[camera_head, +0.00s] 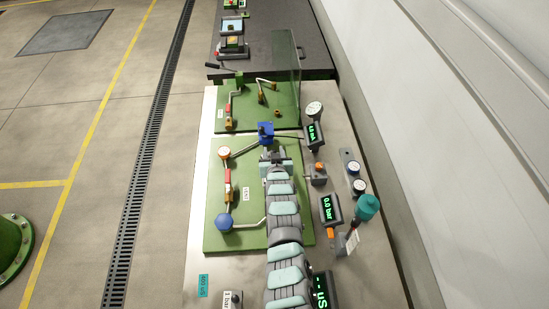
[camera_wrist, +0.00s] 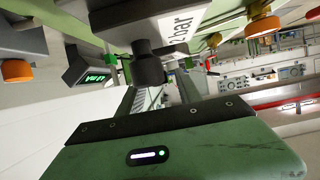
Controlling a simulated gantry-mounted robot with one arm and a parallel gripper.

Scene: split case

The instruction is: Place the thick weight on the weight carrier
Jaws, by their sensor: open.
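A grey block labelled "2 bar" (camera_wrist: 185,25), likely the thick weight, fills the upper middle of the wrist view, which appears upside down. Its dark round knob (camera_wrist: 150,65) lies at the gap between the fingertips of my gripper (camera_wrist: 155,85). My gripper is open, and I cannot tell whether either finger touches the knob. In the head view my gripper (camera_head: 274,160) is at the far end of my arm, over the green board. The weight is hidden there by my arm. I cannot make out the weight carrier or what the weight rests on.
A smaller block labelled "1 bar" (camera_head: 230,300) stands at the bench's near edge. A grey box with an orange button (camera_head: 318,176) and displays (camera_head: 331,209) stand to the right. Pipework with a blue part (camera_head: 265,131) lies just beyond my gripper. A clear panel (camera_head: 286,85) stands farther back.

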